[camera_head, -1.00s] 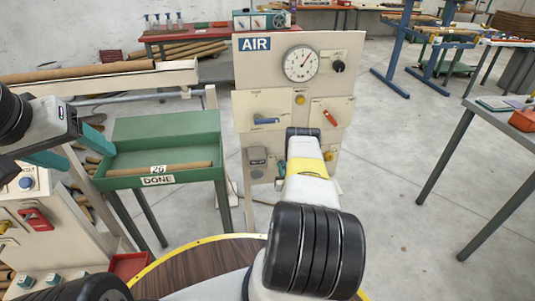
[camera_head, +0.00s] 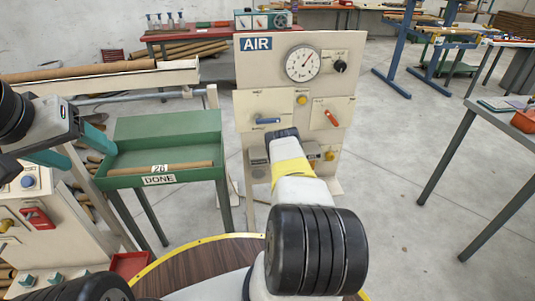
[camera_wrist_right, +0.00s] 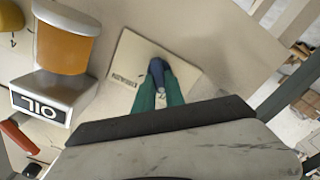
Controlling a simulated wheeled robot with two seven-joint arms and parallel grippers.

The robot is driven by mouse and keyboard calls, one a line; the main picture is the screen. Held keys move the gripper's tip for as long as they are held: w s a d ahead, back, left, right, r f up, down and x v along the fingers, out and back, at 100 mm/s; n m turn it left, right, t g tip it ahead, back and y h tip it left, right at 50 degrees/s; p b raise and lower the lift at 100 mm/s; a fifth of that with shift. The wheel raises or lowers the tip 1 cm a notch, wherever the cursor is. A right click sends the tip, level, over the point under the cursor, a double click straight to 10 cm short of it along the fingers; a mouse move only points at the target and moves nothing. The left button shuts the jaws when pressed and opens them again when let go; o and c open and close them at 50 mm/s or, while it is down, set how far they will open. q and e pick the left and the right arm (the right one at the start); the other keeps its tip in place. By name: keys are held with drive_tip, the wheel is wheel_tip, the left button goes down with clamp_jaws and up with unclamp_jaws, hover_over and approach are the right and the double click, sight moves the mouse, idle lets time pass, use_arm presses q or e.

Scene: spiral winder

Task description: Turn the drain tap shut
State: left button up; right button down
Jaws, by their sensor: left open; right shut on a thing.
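The drain tap (camera_wrist_right: 157,70) shows in the right wrist view as a small dark blue handle in front of a cream plate (camera_wrist_right: 128,68) with lettering too small to read. My right gripper (camera_wrist_right: 160,92) has its teal fingers shut on this handle. In the head view, my right wrist covers the tap and the gripper's fingers at the lower part of the AIR panel (camera_head: 245,75). How far the tap is turned cannot be told. My left gripper (camera_head: 92,160) is open and empty at the left, above the green tray.
The OIL unit (camera_wrist_right: 65,45) with its orange bowl sits close beside the tap. The green tray (camera_head: 165,125) stands left of the panel; open floor lies to the right.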

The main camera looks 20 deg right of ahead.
drive_tip(key=shift+n, duration=0.5)
drive_tip(key=c, duration=1.4)
unclamp_jaws()
drive_tip(key=v, duration=0.8)
drive_tip(key=shift+f, duration=0.1)
